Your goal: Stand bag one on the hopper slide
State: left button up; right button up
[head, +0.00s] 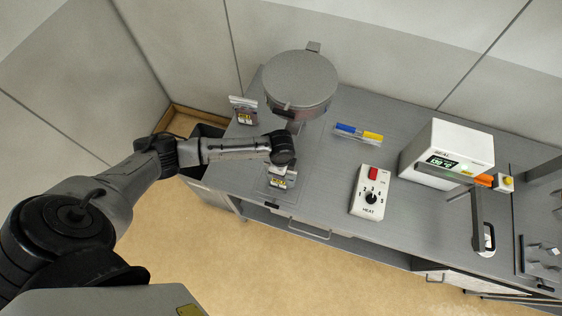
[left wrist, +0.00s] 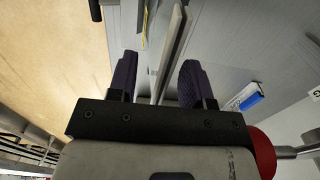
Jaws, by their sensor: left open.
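A small silvery bag with a yellow label (head: 279,182) is below my left gripper (head: 284,168), near the bench's front edge. A second similar bag (head: 243,108) stands at the bench's back left, beside the round hopper (head: 300,80). I cannot read which is bag one. The hopper's slide is not clear to me; my arm may hide part of it. In the left wrist view my left gripper (left wrist: 158,85) is open, its two dark purple fingers apart. A thin grey upright edge (left wrist: 174,50) shows between and beyond them; I cannot tell whether it is the bag. No right gripper shows.
On the grey bench (head: 330,180) stand a heat control box (head: 369,192) with a red switch, blue and yellow markers (head: 358,134) and a white sealing machine (head: 447,150). A dark bin (head: 205,135) is at the left.

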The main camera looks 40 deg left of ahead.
pick_arm(q)
jog(key=shift+r+b, duration=0.55)
jog(key=shift+r, duration=3.2)
jog(key=s+d+n+t+h+p, duration=0.2)
jog(key=s+d+n, duration=0.1)
jog(key=s+d, duration=0.8)
jog(key=s+a+r+n+t+y, duration=0.1)
jog(key=s+a+r+n, duration=0.1)
jog(key=s+a+n, duration=0.3)
jog(key=s+a+r+n+t+y, duration=0.1)
jog(key=s+r+n, duration=0.15)
jog(key=s, duration=0.35)
notch_tip(320, 180, down, 38)
jog(key=b, duration=3.7)
jog(key=shift+s+d, duration=0.15)
jog(key=shift+d, duration=0.05)
jog(key=shift+n, duration=0.25)
